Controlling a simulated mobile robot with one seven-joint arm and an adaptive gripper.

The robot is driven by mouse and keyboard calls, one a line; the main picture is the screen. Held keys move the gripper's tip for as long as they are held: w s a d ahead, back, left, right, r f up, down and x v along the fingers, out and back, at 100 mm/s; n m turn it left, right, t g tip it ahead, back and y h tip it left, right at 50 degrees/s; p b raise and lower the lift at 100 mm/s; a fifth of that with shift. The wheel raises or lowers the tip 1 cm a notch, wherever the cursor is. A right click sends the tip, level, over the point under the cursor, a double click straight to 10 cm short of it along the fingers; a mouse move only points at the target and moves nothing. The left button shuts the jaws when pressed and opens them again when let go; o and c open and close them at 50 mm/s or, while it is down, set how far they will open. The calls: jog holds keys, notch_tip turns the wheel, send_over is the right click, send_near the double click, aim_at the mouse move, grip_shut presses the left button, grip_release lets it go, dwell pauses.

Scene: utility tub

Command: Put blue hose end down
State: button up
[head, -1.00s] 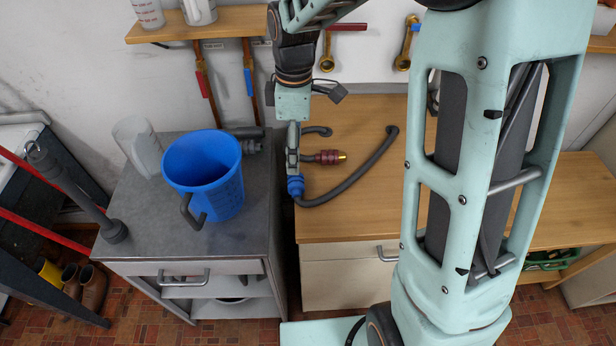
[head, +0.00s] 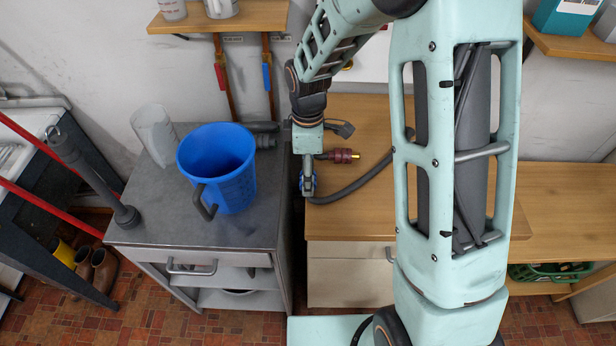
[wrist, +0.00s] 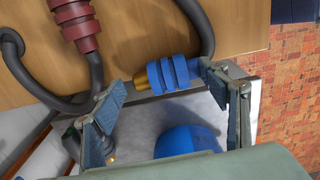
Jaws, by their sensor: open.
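The blue hose end (wrist: 166,74) is a ribbed blue fitting on a dark grey hose. In the wrist view it shows at the wooden counter's edge, its tip pointing left. My gripper (wrist: 162,80) is open, one finger on each side. The right fingertip is close to the hose side of the fitting; I cannot tell whether it touches. In the head view my gripper (head: 308,178) is over the counter's left front corner and partly hides the blue hose end (head: 314,184). I cannot tell whether the fitting rests fully on the wood.
A dark red hose end (head: 343,155) lies on the wooden counter (head: 440,205) just behind. A blue bucket (head: 222,170) and a clear jug (head: 153,135) stand on the grey cabinet (head: 150,228) to the left, across a narrow gap. The counter's front right is clear.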

jog(key=shift+f, duration=0.25)
jog(key=c, duration=1.4)
jog(key=shift+r, duration=0.15)
